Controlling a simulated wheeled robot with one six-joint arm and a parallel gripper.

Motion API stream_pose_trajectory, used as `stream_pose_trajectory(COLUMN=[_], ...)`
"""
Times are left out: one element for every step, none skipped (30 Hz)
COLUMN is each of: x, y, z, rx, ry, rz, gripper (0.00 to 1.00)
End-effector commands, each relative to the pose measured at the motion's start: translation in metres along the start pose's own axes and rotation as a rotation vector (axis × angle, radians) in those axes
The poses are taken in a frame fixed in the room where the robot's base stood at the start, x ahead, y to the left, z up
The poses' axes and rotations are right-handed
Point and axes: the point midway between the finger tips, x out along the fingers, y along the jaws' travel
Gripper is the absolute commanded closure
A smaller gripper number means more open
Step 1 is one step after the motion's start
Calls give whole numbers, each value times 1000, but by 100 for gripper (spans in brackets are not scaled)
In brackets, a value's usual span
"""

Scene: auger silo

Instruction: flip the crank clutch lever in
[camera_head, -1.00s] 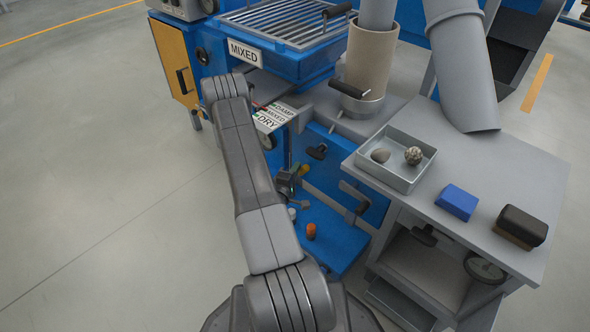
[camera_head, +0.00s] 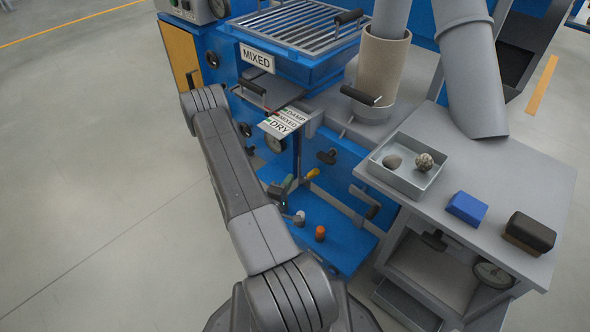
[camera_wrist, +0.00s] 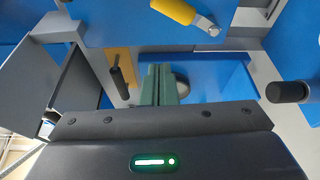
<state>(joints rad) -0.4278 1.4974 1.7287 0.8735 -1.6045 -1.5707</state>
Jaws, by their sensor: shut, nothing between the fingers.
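A short lever with a yellow grip (camera_head: 312,174) sits low on the blue machine front in the head view. It shows large at the top of the wrist view (camera_wrist: 174,11), with a metal arm and a round bolt at its right end. No label marks it as the clutch lever. My gripper (camera_head: 285,185) is just left of this lever in the head view, partly hidden by my arm. In the wrist view the green fingers (camera_wrist: 163,72) are shut together and empty, below the yellow grip and apart from it.
A black-handled crank (camera_head: 373,212) is right of the lever. An orange knob (camera_head: 320,233) and a white knob (camera_head: 299,218) stand on the blue ledge below. A grey side table (camera_head: 480,190) with a tray (camera_head: 402,185) is at the right. Open floor lies left.

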Motion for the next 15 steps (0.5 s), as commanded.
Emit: stream_pose_trajectory(x=[-7, -10, -14, -16, -17, -19, -20, -21, -22, -22, -22, -22, -22, -22, -22], y=[-1, -2, -2, -3, -3, -4, -4, -4, -4, -4, -4, -4, -4, -4, -4], z=[-1, -2, -2, -2, -2, -2, -2, -2, -2, -2, -2, -2, -2, -2, -2], rx=[-1, -1, -1, 0, 0, 1, 1, 1, 1, 1, 2, 2, 2, 2, 2], ry=[3, 3, 3, 2, 2, 1, 1, 1, 1, 1, 0, 0, 0, 0, 0], rz=[-1, -1, -1, -1, -1, -1, 0, 0, 0, 0, 0, 0, 0, 0, 0], gripper=[100, 100, 100, 100, 100, 100, 100, 100, 100, 100, 100, 100, 100, 100, 100])
